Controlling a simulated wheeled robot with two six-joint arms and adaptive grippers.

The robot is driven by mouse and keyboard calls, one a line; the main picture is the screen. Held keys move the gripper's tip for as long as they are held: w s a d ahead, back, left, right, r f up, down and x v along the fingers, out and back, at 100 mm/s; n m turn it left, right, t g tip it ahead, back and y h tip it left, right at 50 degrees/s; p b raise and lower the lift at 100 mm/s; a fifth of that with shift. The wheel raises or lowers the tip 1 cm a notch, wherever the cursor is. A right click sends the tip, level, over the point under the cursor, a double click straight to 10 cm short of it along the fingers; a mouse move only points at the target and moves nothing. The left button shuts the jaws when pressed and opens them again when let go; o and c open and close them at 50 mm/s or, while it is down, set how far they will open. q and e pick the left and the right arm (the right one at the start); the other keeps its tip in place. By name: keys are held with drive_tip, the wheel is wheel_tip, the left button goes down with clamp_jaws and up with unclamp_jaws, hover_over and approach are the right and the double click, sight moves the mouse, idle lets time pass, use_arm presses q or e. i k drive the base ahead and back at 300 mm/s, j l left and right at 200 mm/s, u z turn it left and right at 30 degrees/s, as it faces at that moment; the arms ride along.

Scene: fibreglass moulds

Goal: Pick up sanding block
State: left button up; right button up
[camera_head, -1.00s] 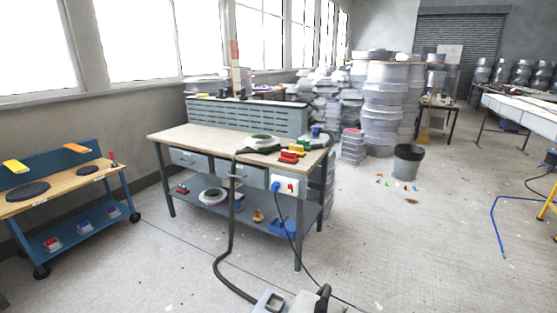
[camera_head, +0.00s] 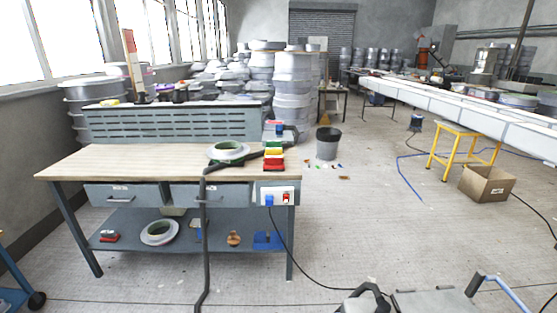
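A stack of small red, yellow and green blocks (camera_head: 273,158) lies at the right end of the wooden-topped workbench (camera_head: 120,162). They are small, and I cannot tell for sure whether one is the sanding block. A red and dark item (camera_head: 109,236) sits on the bench's lower shelf at the left; its kind is unclear. Neither of my grippers shows in the head view.
A round green-and-white mould (camera_head: 229,151) and a dark hose (camera_head: 205,240) are on the bench, the hose hanging to the floor. A black bin (camera_head: 327,143), yellow stool (camera_head: 459,143) and cardboard box (camera_head: 487,183) stand right. Equipment with dark and blue handles (camera_head: 430,301) is at bottom right.

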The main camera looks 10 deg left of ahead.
sight(272, 164)
drive_tip(key=i+j+z, duration=0.1)
drive_tip(key=i+j, duration=0.15)
drive_tip(key=i+j+z, duration=0.25)
drive_tip(key=i+j, duration=0.2)
drive_tip(key=j, duration=0.25)
drive_tip(key=i+j+z, duration=0.15)
drive_tip(key=j, duration=0.25)
drive_tip(key=i+j+z, duration=0.1)
drive_tip(key=i+j, duration=0.15)
drive_tip(key=i+j+z, duration=0.15)
drive_tip(key=j, duration=0.35)
